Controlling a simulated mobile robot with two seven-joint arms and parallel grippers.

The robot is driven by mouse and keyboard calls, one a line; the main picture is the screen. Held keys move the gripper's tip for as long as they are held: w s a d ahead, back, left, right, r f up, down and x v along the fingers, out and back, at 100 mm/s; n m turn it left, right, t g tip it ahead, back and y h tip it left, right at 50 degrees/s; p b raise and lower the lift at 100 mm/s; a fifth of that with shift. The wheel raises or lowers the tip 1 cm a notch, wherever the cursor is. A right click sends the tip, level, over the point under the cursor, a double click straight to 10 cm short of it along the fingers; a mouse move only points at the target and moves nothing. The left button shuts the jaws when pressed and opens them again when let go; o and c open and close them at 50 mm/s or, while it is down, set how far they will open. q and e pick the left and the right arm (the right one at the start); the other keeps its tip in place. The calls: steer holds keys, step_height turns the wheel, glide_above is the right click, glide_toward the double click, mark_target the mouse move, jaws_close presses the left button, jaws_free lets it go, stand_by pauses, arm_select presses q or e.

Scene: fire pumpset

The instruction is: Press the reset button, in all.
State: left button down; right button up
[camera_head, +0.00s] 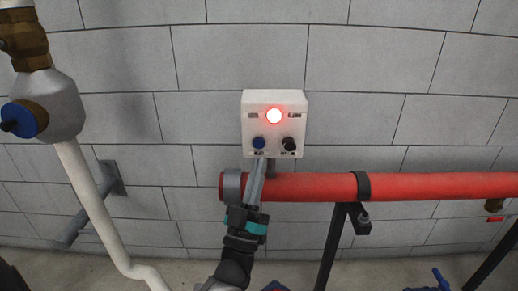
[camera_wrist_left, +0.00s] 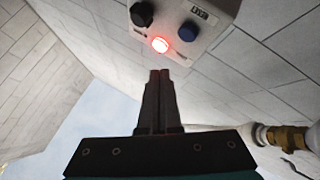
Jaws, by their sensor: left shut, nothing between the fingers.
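A white control box (camera_head: 274,98) is on the grey block wall, with a lit red lamp (camera_head: 274,115), a blue button (camera_head: 259,142) at lower left and a black knob (camera_head: 289,144) at lower right. Contact is not visible.
A thick red pipe (camera_head: 430,186) runs to the right below the box, behind my left gripper, on a dark support (camera_head: 333,245). At left stand a pale pipe (camera_head: 90,205) and a grey valve body with a blue cap (camera_head: 28,118). The wall around the box is bare.

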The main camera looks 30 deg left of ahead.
mark_target(259, 143)
arm_select(q)
steer(key=w, duration=0.1)
steer(key=w+a+b, duration=0.1)
steer(key=w+a, duration=0.1)
steer(key=w, duration=0.1)
steer(key=shift+a+b, duration=0.25)
steer(key=shift+b, duration=0.05)
arm_select(e)
steer(key=w+d+f, duration=0.1)
steer(key=w+f, duration=0.1)
steer(key=shift+w+d+t, duration=0.3)
steer(key=shift+w+d, duration=0.05)
steer(key=shift+s+a, duration=0.1)
steer(key=shift+a, duration=0.05)
steer(key=shift+s, duration=0.3)
steer(key=shift+a, duration=0.1)
arm_select(q)
steer(key=shift+w, duration=0.1)
arm_select(e)
steer(key=shift+w, duration=0.1)
stand_by(0.6)
arm_select(q)
steer(key=shift+w+a, duration=0.2)
steer(key=shift+w, duration=0.05)
arm_select(e)
steer(key=shift+w+f, duration=0.1)
steer(key=shift+f, duration=0.05)
